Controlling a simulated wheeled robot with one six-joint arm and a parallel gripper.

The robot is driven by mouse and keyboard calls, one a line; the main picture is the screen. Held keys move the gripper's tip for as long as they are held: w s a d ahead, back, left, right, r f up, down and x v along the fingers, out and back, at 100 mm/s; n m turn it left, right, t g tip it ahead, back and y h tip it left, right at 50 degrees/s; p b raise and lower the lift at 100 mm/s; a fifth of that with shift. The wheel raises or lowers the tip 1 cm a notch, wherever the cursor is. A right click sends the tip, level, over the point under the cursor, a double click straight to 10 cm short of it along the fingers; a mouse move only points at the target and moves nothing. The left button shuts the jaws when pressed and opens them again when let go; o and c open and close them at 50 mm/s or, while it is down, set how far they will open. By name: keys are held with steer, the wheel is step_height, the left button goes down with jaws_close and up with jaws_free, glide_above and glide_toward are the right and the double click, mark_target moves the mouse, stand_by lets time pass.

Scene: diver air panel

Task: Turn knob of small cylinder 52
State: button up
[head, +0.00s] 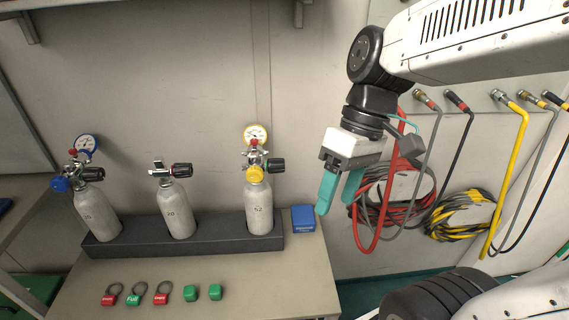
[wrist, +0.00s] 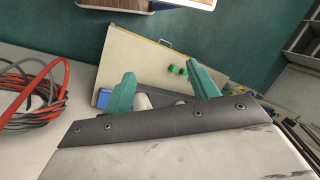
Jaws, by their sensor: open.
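Small cylinder 52 (head: 259,208) is light grey and stands upright at the right end of the dark rack (head: 150,239). On its valve are a black knob (head: 276,165) pointing right, a yellow round part (head: 255,174) and a yellow-rimmed gauge (head: 256,134). My gripper (head: 337,195) is open and empty, with teal fingers pointing down. In the head view it is to the right of the cylinder, apart from it. In the wrist view my gripper (wrist: 162,90) has its fingers spread, and the valve and knob cannot be made out.
Cylinder 20 (head: 177,210) and a left cylinder (head: 97,213) with a blue knob share the rack. A blue box (head: 303,218) sits at the right on the bench (head: 270,285). Red and green tags (head: 133,299) lie in front. Coiled hoses (head: 392,195) hang on the right wall.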

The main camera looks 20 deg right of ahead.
steer(key=w+a+f+n+g+y, duration=0.25)
steer(key=w+n+y, duration=0.2)
steer(key=w, duration=0.25)
steer(key=n+t+y, duration=0.3)
steer(key=t+y, duration=0.6)
steer(key=t, duration=0.2)
glide_toward(280, 166)
steer(key=w+a, duration=0.2)
steer(key=w, duration=0.1)
steer(key=shift+g, duration=0.25)
steer(key=x, duration=0.4)
steer(key=f+x, duration=0.1)
steer(key=x, duration=0.2)
steer(key=shift+s, duration=0.15)
steer(key=c, duration=1)
